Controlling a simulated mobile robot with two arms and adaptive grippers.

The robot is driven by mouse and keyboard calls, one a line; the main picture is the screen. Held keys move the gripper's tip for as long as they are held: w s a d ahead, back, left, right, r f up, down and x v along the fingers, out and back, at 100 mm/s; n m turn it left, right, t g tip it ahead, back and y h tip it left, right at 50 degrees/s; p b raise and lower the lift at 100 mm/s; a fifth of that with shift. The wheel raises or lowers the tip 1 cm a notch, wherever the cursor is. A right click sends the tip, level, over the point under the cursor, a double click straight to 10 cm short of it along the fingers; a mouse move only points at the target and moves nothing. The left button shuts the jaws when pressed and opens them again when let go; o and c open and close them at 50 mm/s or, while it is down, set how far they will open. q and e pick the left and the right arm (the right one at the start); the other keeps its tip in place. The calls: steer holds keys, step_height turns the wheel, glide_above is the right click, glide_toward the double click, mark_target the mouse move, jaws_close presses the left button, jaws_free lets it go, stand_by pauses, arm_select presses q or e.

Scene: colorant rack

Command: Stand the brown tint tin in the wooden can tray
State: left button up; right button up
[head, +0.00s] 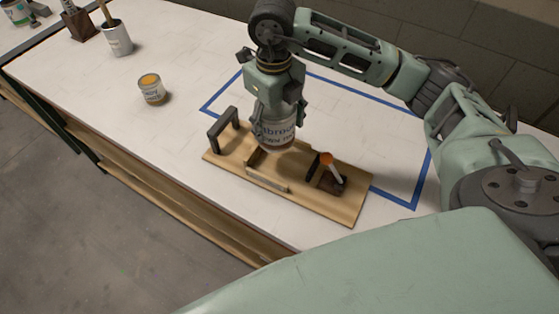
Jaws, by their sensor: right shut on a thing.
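My right gripper (276,103) points down and is shut on the brown tint tin (277,133), a tin with a pale label lettered in blue and a brown lower band. The tin is upright over the wooden can tray (342,206), at the back edge of its middle section. I cannot tell whether the tin's base touches the tray. The tray has a dark handle (223,128) at its left end, a low wooden front rail (267,179) and dark brackets. My left gripper is out of view.
A small tool with an orange tip (327,159) stands in the tray's right part. A white cup with a brush (117,40) is farther back. Blue tape (398,204) outlines an area around the tray.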

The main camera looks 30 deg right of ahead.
steer(key=shift+f, duration=0.35)
steer(key=shift+m, duration=0.3)
step_height(320, 180, down, 9)
steer(key=p, duration=0.3)
steer(key=shift+r, duration=0.1)
steer(key=shift+f, duration=0.25)
steer(key=shift+w, duration=0.1)
steer(key=shift+f, duration=0.1)
steer(key=shift+f+b, duration=0.15)
steer(key=shift+b, duration=0.2)
steer(key=o, duration=1.5)
